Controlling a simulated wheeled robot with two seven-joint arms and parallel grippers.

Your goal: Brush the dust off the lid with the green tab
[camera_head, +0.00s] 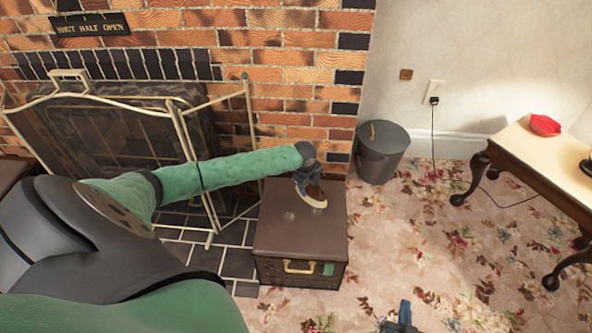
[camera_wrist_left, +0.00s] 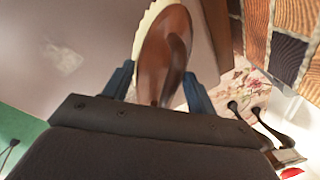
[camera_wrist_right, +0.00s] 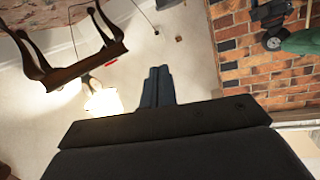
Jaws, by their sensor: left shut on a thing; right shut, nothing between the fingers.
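The brown chest with the green tab (camera_head: 329,269) on its front stands on the floor, its lid (camera_head: 300,235) closed. A pale dust patch (camera_head: 289,216) lies on the lid, and a pale smear (camera_wrist_left: 62,58) shows in the left wrist view. My left gripper (camera_head: 307,180) is shut on a brush (camera_head: 314,194) with a brown wooden body and pale bristles, over the lid's back right part. The brush also shows between the fingers in the left wrist view (camera_wrist_left: 165,55). I cannot tell whether its bristles touch the lid. My right gripper (camera_head: 404,313) is shut and empty, low over the carpet.
A brass-framed fire screen (camera_head: 100,125) stands left of the chest before the brick fireplace. A grey bin (camera_head: 381,152) stands behind right. A wooden table (camera_head: 530,150) with a red object (camera_head: 545,125) is at the right. A brown box (camera_head: 12,172) shows at the left edge. Carpet right of the chest is clear.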

